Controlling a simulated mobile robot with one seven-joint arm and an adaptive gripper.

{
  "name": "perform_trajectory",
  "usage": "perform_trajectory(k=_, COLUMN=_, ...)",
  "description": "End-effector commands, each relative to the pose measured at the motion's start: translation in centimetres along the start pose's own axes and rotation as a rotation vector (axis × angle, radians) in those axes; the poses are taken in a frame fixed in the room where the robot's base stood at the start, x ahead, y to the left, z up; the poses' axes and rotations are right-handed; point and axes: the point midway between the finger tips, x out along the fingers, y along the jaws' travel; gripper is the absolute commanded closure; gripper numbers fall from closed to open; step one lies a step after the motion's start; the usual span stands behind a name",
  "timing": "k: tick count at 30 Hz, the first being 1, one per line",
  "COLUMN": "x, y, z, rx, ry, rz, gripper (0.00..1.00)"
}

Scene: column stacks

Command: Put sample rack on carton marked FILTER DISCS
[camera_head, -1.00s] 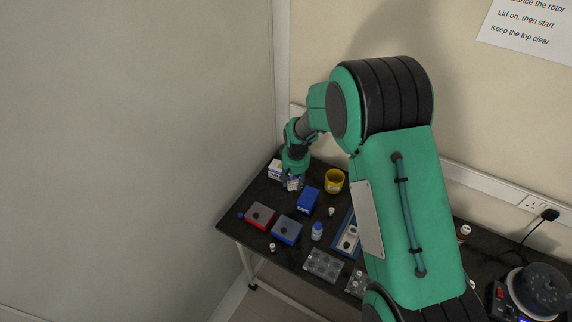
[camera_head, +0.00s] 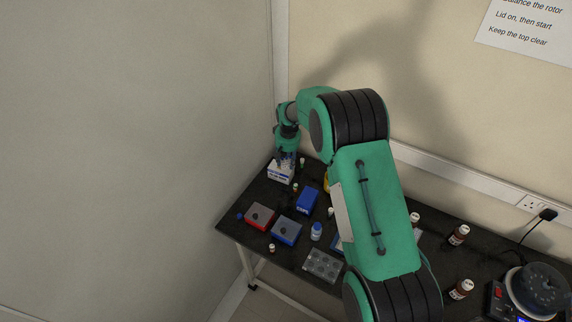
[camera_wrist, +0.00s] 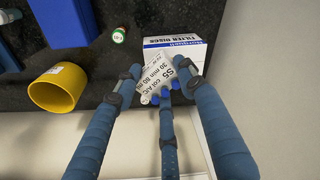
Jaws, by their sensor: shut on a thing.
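The carton marked FILTER DISCS (camera_head: 281,176) stands at the far left corner of the bench. In the wrist view the white carton (camera_wrist: 176,43) shows its printed side beyond the fingers. My gripper (camera_head: 286,153) is above the carton, its fingers pointing down. In the wrist view my gripper (camera_wrist: 162,84) is shut on the sample rack (camera_wrist: 155,76), which shows a white printed label and blue parts below it. The rack overlaps the carton in that view. I cannot tell whether they touch. In the head view the rack is mostly hidden by the fingers.
The wall is close behind the carton.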

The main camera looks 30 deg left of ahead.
Motion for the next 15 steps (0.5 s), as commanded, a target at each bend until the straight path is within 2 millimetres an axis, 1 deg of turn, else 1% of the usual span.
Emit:
perform_trajectory(k=1, x=0.10, y=0.02, z=-0.39, rx=0.000, ry=0.001, rz=0.000, gripper=0.87)
perform_trajectory(k=5, x=0.20, y=0.05, z=-0.88, rx=0.000, ry=0.001, rz=0.000, gripper=0.87)
perform_trajectory(k=15, x=0.21, y=0.05, z=-0.97, rx=0.000, ry=0.000, rz=0.000, gripper=0.87)
